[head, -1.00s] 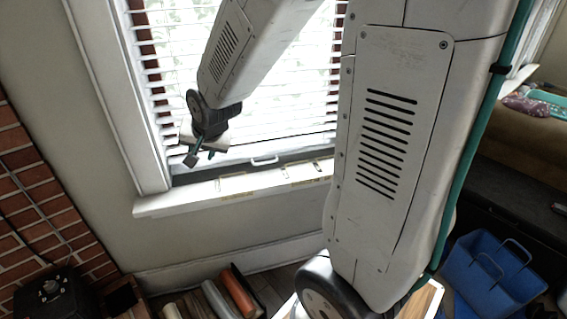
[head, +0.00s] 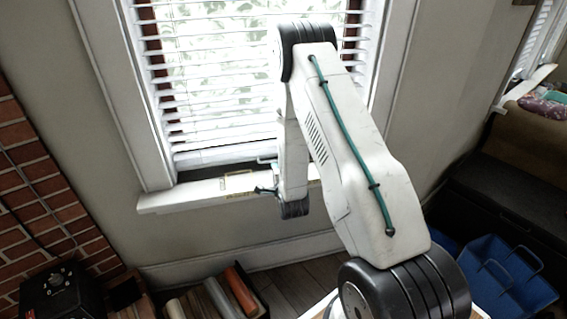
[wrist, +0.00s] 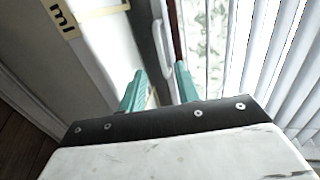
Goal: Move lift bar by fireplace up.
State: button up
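The lift bar (wrist: 162,48) is a small white handle on the window's lower rail, and in the wrist view it lies just beyond the fingertips, between their lines. In the head view the lift bar (head: 266,160) shows only in part beside my arm. My gripper (wrist: 156,80) has two teal fingers set apart, with nothing visible between them. In the head view my gripper (head: 264,191) is low at the window, close to the sill, partly hidden by my wrist. Whether a finger touches the bar cannot be told.
White slatted blinds (head: 215,85) hang in front of the glass. The white sill (head: 165,202) carries tape strips. A brick fireplace wall (head: 35,190) is at left. A box with rolls (head: 222,297) and a blue caddy (head: 500,275) stand on the floor.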

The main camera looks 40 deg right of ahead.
jog(key=x, duration=0.3)
jog(key=d+x, duration=0.1)
jog(key=x, duration=0.3)
jog(key=shift+s, duration=0.2)
jog(key=shift+w, duration=0.5)
jog(key=shift+c, duration=0.3)
